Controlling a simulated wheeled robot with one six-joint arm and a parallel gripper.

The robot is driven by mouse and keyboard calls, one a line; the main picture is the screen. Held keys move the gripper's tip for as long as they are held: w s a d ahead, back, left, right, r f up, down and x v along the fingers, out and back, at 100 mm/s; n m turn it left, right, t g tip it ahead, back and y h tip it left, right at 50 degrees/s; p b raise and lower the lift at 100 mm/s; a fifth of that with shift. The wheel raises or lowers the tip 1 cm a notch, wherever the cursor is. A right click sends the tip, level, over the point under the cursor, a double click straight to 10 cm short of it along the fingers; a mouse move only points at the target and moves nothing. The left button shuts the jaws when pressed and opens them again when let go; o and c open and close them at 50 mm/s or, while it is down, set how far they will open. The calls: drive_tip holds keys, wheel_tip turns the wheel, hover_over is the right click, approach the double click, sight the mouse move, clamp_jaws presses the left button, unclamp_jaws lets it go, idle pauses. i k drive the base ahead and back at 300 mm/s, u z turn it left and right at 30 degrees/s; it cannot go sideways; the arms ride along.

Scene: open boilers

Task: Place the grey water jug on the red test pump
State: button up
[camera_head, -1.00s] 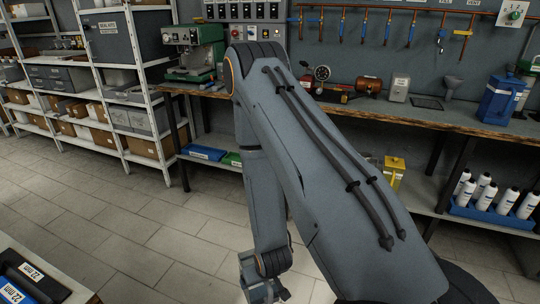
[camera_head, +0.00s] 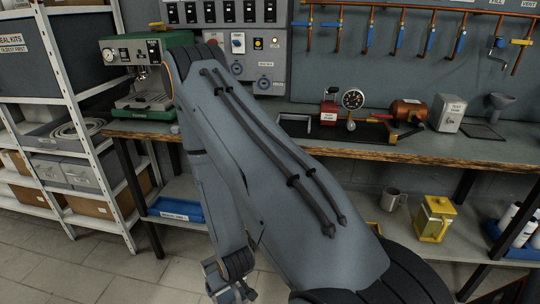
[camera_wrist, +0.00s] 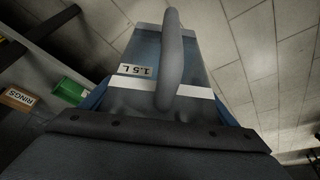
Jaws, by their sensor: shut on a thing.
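The jug (camera_wrist: 146,48) in the wrist view has a blue-grey body, a white band, a "1.5 L" label and a thick grey handle; I take it for the grey water jug. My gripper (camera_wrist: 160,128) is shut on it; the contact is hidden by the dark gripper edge. In the head view my gripper hangs low at the bottom, below bench height, and the jug cannot be made out there. The red test pump (camera_head: 329,113), a small red box with a white label, stands on the workbench beside a round gauge, beyond my arm.
The workbench (camera_head: 400,152) also holds a green coffee machine (camera_head: 146,75), a copper-coloured cylinder (camera_head: 408,110), a grey canister (camera_head: 447,114) and a funnel. A grey mug (camera_head: 393,199) and yellow jug (camera_head: 435,218) stand below. Shelving is left; the floor there is clear.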

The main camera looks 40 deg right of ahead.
sight(291, 129)
drive_tip(key=i, duration=0.7)
drive_tip(key=z, duration=1.45)
drive_tip(key=k, duration=0.7)
drive_tip(key=u, duration=0.3)
